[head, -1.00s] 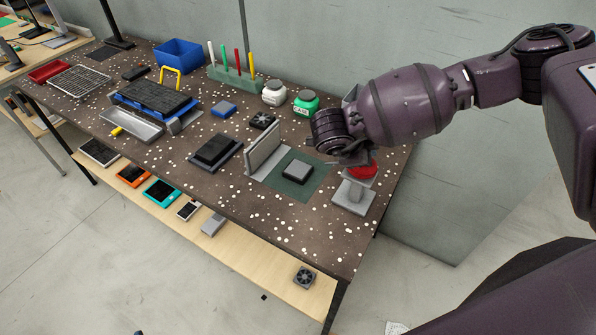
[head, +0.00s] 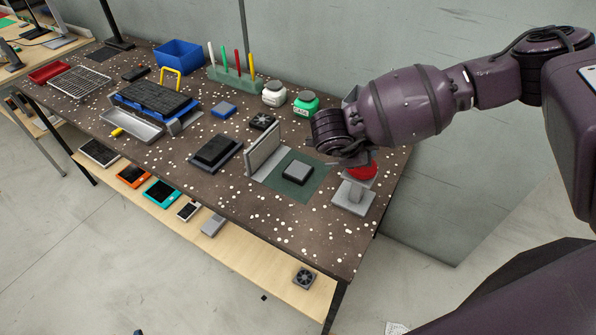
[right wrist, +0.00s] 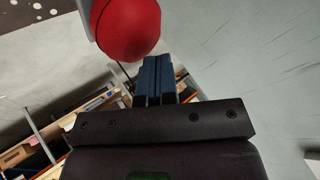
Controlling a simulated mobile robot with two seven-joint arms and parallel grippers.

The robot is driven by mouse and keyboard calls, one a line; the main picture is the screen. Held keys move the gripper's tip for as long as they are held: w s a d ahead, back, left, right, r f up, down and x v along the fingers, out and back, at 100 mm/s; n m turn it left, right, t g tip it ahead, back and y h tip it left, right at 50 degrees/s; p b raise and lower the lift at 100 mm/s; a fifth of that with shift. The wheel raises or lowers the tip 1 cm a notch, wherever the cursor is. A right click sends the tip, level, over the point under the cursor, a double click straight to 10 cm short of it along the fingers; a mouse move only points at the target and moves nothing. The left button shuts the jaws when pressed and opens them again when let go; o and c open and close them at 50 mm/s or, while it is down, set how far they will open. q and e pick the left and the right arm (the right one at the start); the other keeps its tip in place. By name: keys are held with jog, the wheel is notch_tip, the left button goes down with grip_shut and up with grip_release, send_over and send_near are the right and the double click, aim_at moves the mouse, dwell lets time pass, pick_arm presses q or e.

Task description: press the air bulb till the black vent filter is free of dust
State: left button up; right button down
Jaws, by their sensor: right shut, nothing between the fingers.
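The red air bulb (head: 363,171) sits on a grey stand (head: 349,198) at the table's right end. My right gripper (right wrist: 157,62) is shut and empty, its blue fingertips close beside the bulb; the bulb fills the top of the right wrist view (right wrist: 127,27). I cannot tell whether the fingertips touch it. In the head view my right wrist hides the gripper and part of the bulb. An upright grey panel (head: 264,148) stands left of a green mat (head: 300,193). I cannot tell for certain which thing is the black vent filter. My left gripper is not in view.
Two lidded jars (head: 305,104) stand behind. A black fan (head: 262,121), a black pad (head: 215,150) and a blue bin (head: 180,55) lie further left. White specks cover the tabletop (head: 300,235); its front right is clear of objects.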

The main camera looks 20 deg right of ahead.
jog(key=shift+r+p, duration=0.55)
jog(key=shift+r, duration=0.3)
jog(key=shift+r+p, duration=1.3)
jog(key=shift+r, duration=0.85)
